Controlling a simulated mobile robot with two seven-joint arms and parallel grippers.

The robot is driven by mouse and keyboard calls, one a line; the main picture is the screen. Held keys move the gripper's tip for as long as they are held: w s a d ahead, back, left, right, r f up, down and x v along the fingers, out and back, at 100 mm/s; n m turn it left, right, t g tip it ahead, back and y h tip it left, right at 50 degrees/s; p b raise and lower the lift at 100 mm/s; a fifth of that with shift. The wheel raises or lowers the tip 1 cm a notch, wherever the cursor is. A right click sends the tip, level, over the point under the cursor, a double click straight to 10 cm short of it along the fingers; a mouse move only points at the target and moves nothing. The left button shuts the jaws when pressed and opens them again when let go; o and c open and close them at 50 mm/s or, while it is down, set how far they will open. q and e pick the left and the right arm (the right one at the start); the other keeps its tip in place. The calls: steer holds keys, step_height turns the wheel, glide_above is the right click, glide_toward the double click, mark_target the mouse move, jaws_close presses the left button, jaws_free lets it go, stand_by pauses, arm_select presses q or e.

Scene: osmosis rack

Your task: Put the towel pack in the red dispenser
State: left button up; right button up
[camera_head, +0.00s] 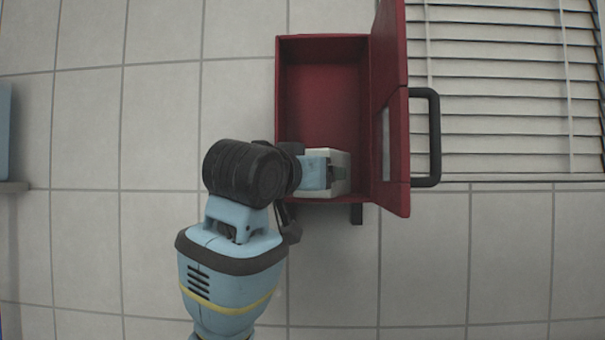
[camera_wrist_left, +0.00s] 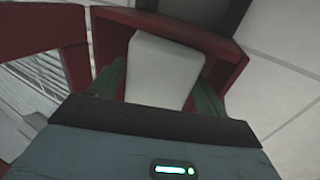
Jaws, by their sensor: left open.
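The red dispenser (camera_head: 322,85) is mounted on the tiled wall with its door (camera_head: 391,120) swung open to the right. The white towel pack (camera_head: 340,160) sits low inside it, at the bottom. My left gripper (camera_head: 338,172) reaches into the dispenser from the left and partly covers the pack. In the left wrist view the towel pack (camera_wrist_left: 165,70) stands between the two open fingers (camera_wrist_left: 160,92), against the red interior (camera_wrist_left: 222,55). Whether the fingers touch the pack is not clear. My right gripper is in neither view.
A black handle (camera_head: 434,137) sticks out from the door. A blue object (camera_head: 4,130) on a small ledge (camera_head: 12,187) shows at the left edge. The tiled wall left of the dispenser is clear.

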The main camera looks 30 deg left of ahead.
arm_select(q)
steer(key=shift+w, duration=1)
steer(key=c, duration=0.8)
steer(key=shift+s, duration=0.1)
steer(key=shift+c, duration=0.2)
steer(key=shift+s+d+r, duration=0.2)
steer(key=shift+s+r, duration=0.05)
steer(key=shift+s, duration=0.25)
steer(key=n+y, duration=0.3)
steer(key=y, duration=0.1)
steer(key=shift+d+g+y, duration=0.1)
steer(key=shift+g+y, duration=0.2)
steer(key=shift+g, duration=0.1)
steer(key=shift+n+g+y, duration=0.5)
steer(key=shift+n+y, duration=0.3)
steer(key=shift+y, duration=0.3)
